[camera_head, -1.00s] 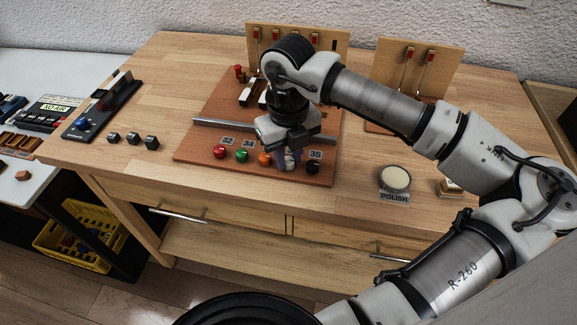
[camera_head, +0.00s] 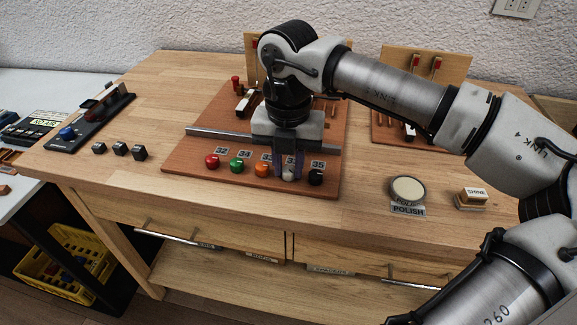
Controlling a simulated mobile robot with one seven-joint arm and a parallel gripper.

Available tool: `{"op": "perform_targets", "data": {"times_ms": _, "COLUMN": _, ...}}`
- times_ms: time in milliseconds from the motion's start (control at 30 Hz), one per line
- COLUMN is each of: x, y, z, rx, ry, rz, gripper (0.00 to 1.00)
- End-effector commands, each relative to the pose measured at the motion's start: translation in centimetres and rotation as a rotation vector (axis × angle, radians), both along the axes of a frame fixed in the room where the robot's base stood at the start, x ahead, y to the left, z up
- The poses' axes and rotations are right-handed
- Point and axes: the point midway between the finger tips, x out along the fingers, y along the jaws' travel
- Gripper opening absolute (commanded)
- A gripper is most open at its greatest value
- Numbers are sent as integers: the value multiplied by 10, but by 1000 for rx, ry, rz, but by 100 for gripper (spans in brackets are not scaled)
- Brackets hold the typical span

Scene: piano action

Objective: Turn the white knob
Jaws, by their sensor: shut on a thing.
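The white knob (camera_head: 289,174) sits in a row of coloured knobs along the front of a reddish-brown board (camera_head: 190,173), between the orange and black knobs. My gripper (camera_head: 288,168) points down over it, with its fingers at the knob and shut on it. The knob's lower front shows below the fingers; its upper part and most of its number label are hidden.
Red (camera_head: 212,162), green (camera_head: 236,166), orange (camera_head: 263,169) and black (camera_head: 316,177) knobs stand close by in the row. A metal bar (camera_head: 215,134) runs across the board behind them. A polish tin (camera_head: 408,189) and a shine block (camera_head: 473,197) sit at the right.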

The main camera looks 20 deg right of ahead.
Motion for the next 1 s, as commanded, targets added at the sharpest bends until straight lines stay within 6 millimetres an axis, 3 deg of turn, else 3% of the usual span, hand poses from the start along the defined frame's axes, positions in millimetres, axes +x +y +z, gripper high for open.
{"op": "perform_targets", "data": {"times_ms": 467, "x": 0, "y": 0, "z": 0, "rx": 1, "ry": 2, "rz": -10, "gripper": 0}}
{"op": "perform_targets", "data": {"times_ms": 500, "x": 0, "y": 0, "z": 0, "rx": 1, "ry": 2, "rz": -10, "gripper": 28}}
{"op": "perform_targets", "data": {"times_ms": 633, "x": 0, "y": 0, "z": 0, "rx": 1, "ry": 2, "rz": -10, "gripper": 45}}
{"op": "perform_targets", "data": {"times_ms": 1000, "x": 0, "y": 0, "z": 4, "rx": 0, "ry": 0, "rz": -11, "gripper": 45}}
